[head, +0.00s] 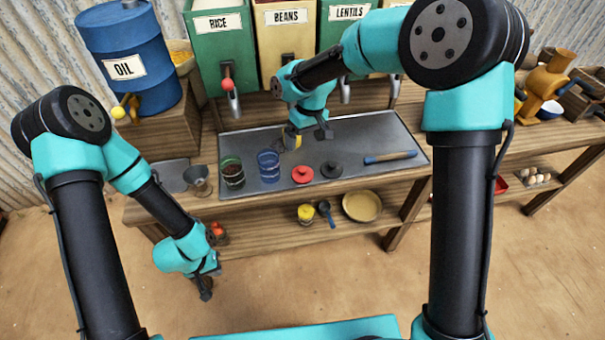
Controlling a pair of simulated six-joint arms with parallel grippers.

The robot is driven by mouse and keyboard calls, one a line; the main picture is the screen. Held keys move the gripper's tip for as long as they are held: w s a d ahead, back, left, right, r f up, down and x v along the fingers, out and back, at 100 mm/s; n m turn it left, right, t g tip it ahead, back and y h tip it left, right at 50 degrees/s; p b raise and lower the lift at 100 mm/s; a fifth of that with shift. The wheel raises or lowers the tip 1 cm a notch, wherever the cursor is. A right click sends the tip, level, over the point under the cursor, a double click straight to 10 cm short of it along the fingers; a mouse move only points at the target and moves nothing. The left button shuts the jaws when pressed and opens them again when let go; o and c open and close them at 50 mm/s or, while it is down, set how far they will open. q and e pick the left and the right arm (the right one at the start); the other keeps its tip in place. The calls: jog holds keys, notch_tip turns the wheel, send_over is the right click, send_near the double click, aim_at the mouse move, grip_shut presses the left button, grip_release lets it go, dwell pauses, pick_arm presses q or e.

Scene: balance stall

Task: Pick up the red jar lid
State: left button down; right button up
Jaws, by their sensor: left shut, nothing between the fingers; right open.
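The red jar lid (302,174) lies flat on the grey metal tray (350,141) on the counter, between a blue cup and a black lid. My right gripper (308,138) is open above the tray, behind the red lid and apart from it. A small yellow object (292,138) shows beside the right gripper's fingers; I cannot tell whether they touch. My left gripper (205,290) is shut and empty, low in front of the counter at the left, well away from the lid.
A dark green jar (232,173), a blue cup (268,166), a black lid (331,170) and a blue-handled tool (390,157) stand or lie on the tray. Dispensers marked rice (218,45), beans (285,40) and lentils (345,12) rise behind. A blue oil drum (128,58) stands left.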

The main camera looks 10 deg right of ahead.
jog(key=r+n, duration=0.1)
jog(key=w+a+r+n+t+h, duration=0.1)
jog(key=shift+w+a+r+n, duration=0.1)
jog(key=shift+w+a+n, duration=0.05)
jog(key=shift+n, duration=0.25)
send_near(301, 169)
jog(key=f, duration=0.5)
jog(key=shift+w+a+f, duration=0.1)
jog(key=shift+a+f, duration=0.1)
jog(key=shift+a, duration=0.05)
jog(key=shift+w+f, duration=0.1)
jog(key=shift+f, duration=2.5)
jog(key=c, duration=0.6)
